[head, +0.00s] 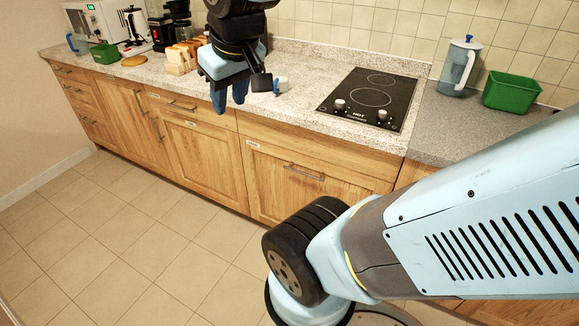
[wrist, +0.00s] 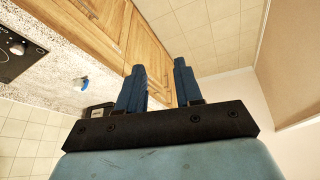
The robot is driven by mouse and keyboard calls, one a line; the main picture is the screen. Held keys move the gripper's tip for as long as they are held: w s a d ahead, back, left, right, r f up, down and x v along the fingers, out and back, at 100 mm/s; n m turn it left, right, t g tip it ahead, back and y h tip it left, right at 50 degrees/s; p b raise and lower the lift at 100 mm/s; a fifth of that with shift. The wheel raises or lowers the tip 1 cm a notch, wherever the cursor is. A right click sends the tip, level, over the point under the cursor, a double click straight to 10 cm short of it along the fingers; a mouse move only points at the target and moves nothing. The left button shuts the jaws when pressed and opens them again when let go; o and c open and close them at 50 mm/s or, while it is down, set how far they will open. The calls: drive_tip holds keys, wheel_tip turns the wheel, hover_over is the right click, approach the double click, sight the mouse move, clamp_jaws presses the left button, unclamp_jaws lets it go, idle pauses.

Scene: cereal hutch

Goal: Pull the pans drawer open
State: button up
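A wide wooden drawer front (head: 290,195) with a horizontal metal bar handle (head: 303,172) sits below the hob and looks closed. It bears a small label (head: 253,145) too small to read, so I cannot confirm that it is the pans drawer. My gripper (head: 229,103) hangs at the counter's front edge, left of and above that handle, apart from it. In the wrist view its two blue fingers (wrist: 158,68) stand apart with nothing between them. Wooden fronts (wrist: 150,50) show beyond the fingers in that view.
A black hob (head: 370,97) is set in the speckled counter (head: 300,108). A jug (head: 459,68) and green bin (head: 511,93) stand right. The tiled floor (head: 130,230) is clear.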

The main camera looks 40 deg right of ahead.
drive_tip(key=w+d+f+n+g+h, duration=0.2)
drive_tip(key=w+d+f+n+g, duration=0.3)
drive_tip(key=w+f, duration=0.4)
drive_tip(key=w+d+f+n+g+h, duration=0.3)
drive_tip(key=w+d+f+n, duration=0.2)
drive_tip(key=w+f+n, duration=0.4)
drive_tip(key=n+g+h, duration=0.3)
drive_tip(key=n+h, duration=0.7)
drive_tip(key=n, duration=0.8)
approach(304, 173)
drive_tip(key=x, duration=1)
drive_tip(key=shift+d+f, duration=0.1)
drive_tip(key=shift+f, duration=0.2)
drive_tip(key=shift+w, duration=0.1)
drive_tip(key=shift+c, duration=0.4)
clamp_jaws()
